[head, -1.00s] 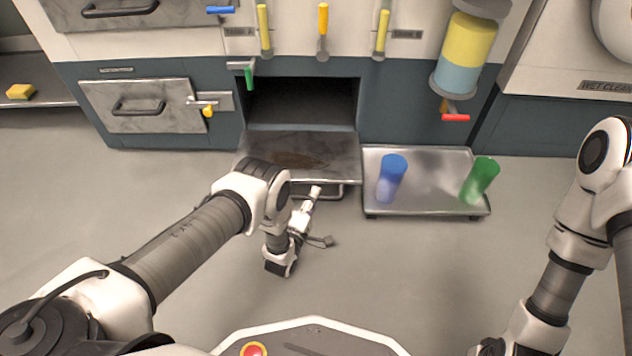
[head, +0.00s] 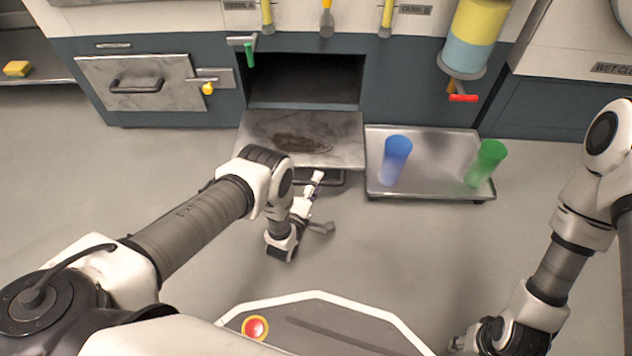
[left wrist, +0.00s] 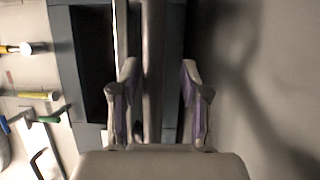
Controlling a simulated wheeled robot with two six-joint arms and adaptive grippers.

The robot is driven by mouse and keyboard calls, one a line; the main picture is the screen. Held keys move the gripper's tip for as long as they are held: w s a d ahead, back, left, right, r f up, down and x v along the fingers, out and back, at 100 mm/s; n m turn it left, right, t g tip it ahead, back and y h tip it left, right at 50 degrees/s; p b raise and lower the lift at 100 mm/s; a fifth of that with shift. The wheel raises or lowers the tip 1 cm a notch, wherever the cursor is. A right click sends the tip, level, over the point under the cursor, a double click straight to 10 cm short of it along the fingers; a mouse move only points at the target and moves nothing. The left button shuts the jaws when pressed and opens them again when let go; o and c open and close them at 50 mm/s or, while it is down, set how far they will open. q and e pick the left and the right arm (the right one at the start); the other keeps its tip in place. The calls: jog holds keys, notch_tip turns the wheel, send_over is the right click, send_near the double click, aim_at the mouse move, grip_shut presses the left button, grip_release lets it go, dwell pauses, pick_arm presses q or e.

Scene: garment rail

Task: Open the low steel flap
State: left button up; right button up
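The low steel flap (head: 270,137) stands folded down and roughly level in front of a dark opening (head: 305,82), with a brown stain on its top. Its dark bar handle (head: 328,178) shows below the front edge. My left gripper (head: 317,183) is at this handle. In the left wrist view, the two fingers of my left gripper (left wrist: 158,95) stand apart on either side of the handle bar (left wrist: 152,60), with visible gaps. The flap shows nearly edge-on there as a pale strip (left wrist: 121,25). My right gripper (head: 465,343) is low at the right, partly cut off and unclear.
A steel tray (head: 435,185) on the floor right of the flap holds a blue cup (head: 395,160) and a green cup (head: 486,163). A shut steel door (head: 135,82) with a yellow-knobbed latch (head: 207,88) is at left. The floor in front is clear.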

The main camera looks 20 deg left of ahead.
pick_arm(q)
jog(key=s, duration=0.7)
jog(key=shift+s+a+f, duration=0.2)
jog(key=shift+s+a, duration=0.05)
jog(key=shift+a, duration=0.15)
